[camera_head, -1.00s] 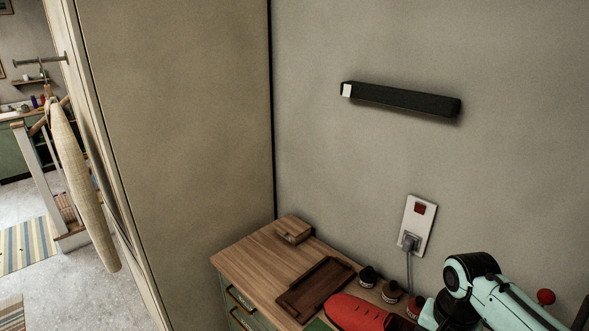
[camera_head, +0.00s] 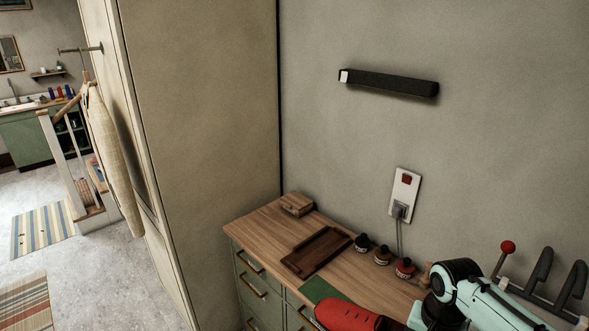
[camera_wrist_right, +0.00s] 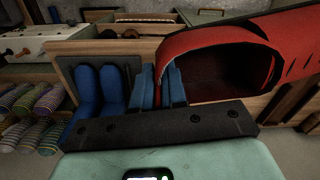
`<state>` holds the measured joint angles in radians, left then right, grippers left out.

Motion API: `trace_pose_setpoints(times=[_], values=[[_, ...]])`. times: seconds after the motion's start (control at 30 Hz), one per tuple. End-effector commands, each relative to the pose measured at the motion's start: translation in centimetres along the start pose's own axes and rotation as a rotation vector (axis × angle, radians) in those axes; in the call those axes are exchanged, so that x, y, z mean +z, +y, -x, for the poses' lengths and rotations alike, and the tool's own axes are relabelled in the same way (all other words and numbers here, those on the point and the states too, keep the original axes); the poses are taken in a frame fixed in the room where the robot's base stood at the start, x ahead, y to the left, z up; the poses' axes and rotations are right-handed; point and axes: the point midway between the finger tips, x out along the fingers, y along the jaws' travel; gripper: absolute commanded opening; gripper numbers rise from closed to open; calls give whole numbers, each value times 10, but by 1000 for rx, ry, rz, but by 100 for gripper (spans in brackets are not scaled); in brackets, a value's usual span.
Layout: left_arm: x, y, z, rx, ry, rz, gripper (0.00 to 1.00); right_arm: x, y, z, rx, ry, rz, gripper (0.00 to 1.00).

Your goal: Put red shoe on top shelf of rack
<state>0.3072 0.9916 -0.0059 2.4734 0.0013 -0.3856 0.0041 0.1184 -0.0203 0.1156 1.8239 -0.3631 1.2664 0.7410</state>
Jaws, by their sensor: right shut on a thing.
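The red shoe (camera_head: 352,316) shows at the bottom of the head view, partly cut off by the frame, beside the end of my mint right arm. In the right wrist view the red shoe (camera_wrist_right: 225,45) fills the upper right, its dark opening facing the camera. My right gripper (camera_wrist_right: 160,78) is shut on the shoe's edge at the opening, between narrow blue fingers. The shoe is held above the cabinet in the head view. My left gripper is not in view. I cannot clearly identify the rack in either view.
A cabinet (camera_head: 262,222) carries a brown tray (camera_head: 318,251), a small wooden box (camera_head: 297,204), a green mat (camera_head: 319,289) and several dark-topped jars. A peg rail (camera_head: 540,298) stands right. The wrist view shows striped rolled items (camera_wrist_right: 48,100) on low shelves.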

Motion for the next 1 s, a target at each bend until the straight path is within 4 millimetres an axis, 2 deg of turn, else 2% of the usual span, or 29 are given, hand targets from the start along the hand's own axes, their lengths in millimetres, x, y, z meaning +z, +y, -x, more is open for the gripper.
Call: trace_pose_setpoints(times=[0.17,0.4,0.5,0.6,0.7,1.0], values=[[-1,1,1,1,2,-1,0,1,-32,-51,3,-8,165,0],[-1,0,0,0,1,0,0,2,-87,-139,2,-8,453,0],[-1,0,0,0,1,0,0,1,-105,-167,1,-4,547,0],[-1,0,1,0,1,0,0,0,-118,-186,-1,-1,612,0],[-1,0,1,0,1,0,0,-1,-124,-196,0,1,648,0],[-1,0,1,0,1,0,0,-1,-127,-200,-2,4,662,0]])
